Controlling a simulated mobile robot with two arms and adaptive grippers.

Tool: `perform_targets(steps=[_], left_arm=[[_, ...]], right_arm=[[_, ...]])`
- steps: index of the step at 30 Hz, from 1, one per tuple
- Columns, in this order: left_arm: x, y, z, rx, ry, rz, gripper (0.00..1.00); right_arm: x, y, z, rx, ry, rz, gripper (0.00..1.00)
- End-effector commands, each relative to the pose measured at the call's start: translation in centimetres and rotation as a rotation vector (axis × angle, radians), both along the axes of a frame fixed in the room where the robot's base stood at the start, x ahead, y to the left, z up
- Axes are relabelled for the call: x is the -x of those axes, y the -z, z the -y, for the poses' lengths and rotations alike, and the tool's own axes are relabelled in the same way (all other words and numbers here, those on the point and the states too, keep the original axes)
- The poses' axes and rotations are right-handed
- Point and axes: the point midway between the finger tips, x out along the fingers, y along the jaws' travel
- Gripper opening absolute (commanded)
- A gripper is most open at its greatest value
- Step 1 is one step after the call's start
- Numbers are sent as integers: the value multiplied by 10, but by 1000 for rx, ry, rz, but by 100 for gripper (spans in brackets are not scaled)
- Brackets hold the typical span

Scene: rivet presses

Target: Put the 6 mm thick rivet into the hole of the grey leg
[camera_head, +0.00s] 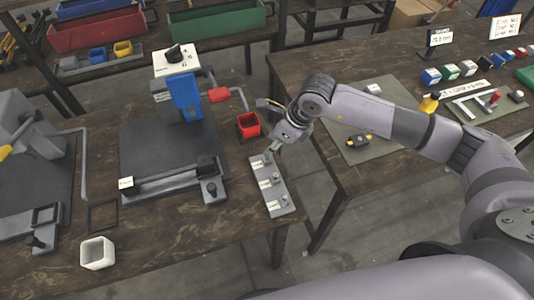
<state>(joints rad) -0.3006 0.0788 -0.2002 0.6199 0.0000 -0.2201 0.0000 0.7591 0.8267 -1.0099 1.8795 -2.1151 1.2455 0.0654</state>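A grey rivet block (279,207) lies near the right edge of the left table, with a row of small rivets and white labels too small to read. I cannot tell which rivet is the 6 mm one. My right gripper (272,150) points down at the far end of the block, close to the far rivet (267,160). Its fingers are too small to show whether they are open or shut on it. A grey bar (166,184) lies across the blue press's base; I cannot tell whether it is the grey leg, and no hole is clear. My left gripper is out of view.
The blue press (184,96) stands behind the bar. A red box (249,125) stands just beyond the rivet block. A white box (96,252) is at the front left. Another press (32,135) fills the left edge. A gap separates the two tables.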

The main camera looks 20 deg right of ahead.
Motion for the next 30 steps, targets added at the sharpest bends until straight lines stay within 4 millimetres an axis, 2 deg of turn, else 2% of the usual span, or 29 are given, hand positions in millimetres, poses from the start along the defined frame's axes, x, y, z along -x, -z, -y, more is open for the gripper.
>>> perform_targets(steps=[7, 12, 20, 30], left_arm=[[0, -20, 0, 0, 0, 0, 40], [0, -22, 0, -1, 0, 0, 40], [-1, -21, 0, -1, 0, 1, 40], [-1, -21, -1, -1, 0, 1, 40]], right_arm=[[-1, 28, -8, 1, -1, -6, 37], [-7, 47, -13, 1, 1, -2, 37], [-8, 50, -14, 0, -1, -1, 37], [-8, 50, -14, 0, 0, -1, 14]])
